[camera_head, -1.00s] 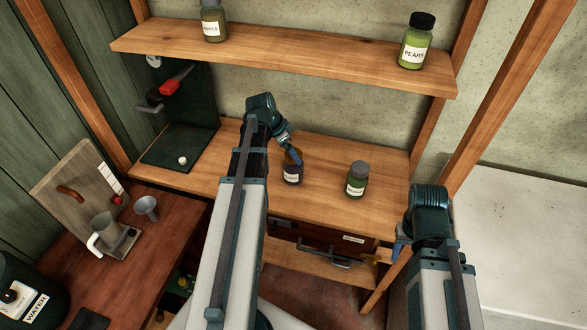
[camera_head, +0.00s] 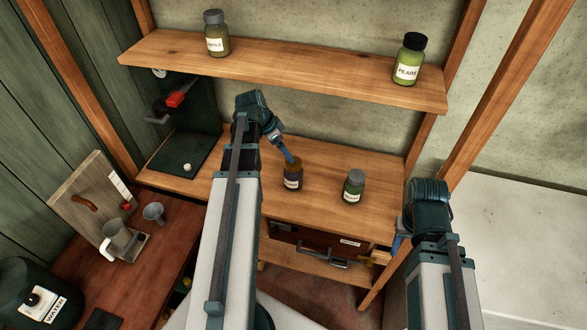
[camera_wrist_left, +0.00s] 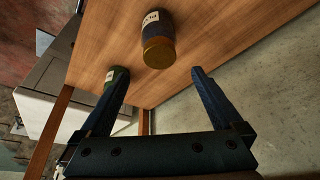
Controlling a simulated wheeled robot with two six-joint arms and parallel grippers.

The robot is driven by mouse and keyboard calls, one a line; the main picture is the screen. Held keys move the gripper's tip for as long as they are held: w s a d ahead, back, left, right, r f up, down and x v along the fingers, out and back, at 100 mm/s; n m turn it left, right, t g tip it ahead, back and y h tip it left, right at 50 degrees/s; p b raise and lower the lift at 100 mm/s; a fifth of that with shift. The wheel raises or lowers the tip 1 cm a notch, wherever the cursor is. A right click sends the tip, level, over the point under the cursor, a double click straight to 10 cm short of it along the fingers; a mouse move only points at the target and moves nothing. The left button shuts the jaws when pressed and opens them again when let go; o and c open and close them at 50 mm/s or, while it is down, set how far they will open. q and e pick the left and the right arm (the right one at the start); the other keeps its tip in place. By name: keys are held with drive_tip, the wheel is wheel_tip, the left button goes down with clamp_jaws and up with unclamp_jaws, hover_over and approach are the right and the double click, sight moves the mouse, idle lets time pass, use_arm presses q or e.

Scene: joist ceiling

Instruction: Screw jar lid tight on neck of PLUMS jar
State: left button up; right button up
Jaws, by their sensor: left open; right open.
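A dark jar (camera_head: 293,183) with a white label too small to read stands upright on the wooden bench. A brown-gold lid (camera_head: 294,164) covers its top; the lid shows clearly in the left wrist view (camera_wrist_left: 159,52). I cannot tell how tight it sits. My left gripper (camera_wrist_left: 158,74) is open and empty. Its fingertips are apart from the jar, which appears beyond and between them. In the head view, a blue finger overlaps the lid's upper left. My right gripper (camera_head: 397,243) is low at the bench's right front corner, mostly hidden by its wrist.
A green jar (camera_head: 353,187) with a dark lid stands right of the dark jar. The upper shelf (camera_head: 300,76) holds a PEARS jar (camera_head: 409,60) and another jar (camera_head: 216,35). A green stand (camera_head: 184,152) is on the bench's left. A drawer (camera_head: 310,240) is below.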

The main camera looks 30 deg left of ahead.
use_arm(q)
drive_tip(key=p+v, duration=0.4)
drive_tip(key=v, duration=0.2)
drive_tip(key=shift+p, duration=0.3)
use_arm(e)
wheel_tip(320, 180, up, 6)
drive_tip(key=shift+f, duration=0.1)
use_arm(q)
drive_tip(key=shift+r, duration=0.25)
wheel_tip(320, 180, up, 4)
drive_tip(key=p, duration=0.4)
drive_tip(key=shift+f, duration=0.15)
use_arm(e)
wheel_tip(320, 180, up, 4)
use_arm(q)
drive_tip(key=s+d+f+n+g+y+b, duration=0.1)
drive_tip(key=s+d+f+b, duration=0.3)
drive_tip(key=d, duration=0.7)
drive_tip(key=s+d+f+n+g+y+b, duration=0.1)
drive_tip(key=s+d+f+b, duration=0.3)
drive_tip(key=d, duration=0.7)
drive_tip(key=s+d+f+g+y+b, duration=0.1)
drive_tip(key=s+d+f+b, duration=0.3)
drive_tip(key=d, duration=0.7)
wheel_tip(320, 180, down, 4)
drive_tip(key=shift+d+r+n+g+y+b, duration=0.2)
drive_tip(key=shift+d+n+g+y+b, duration=0.25)
drive_tip(key=shift+b, duration=0.6)
use_arm(e)
wheel_tip(320, 180, down, 14)
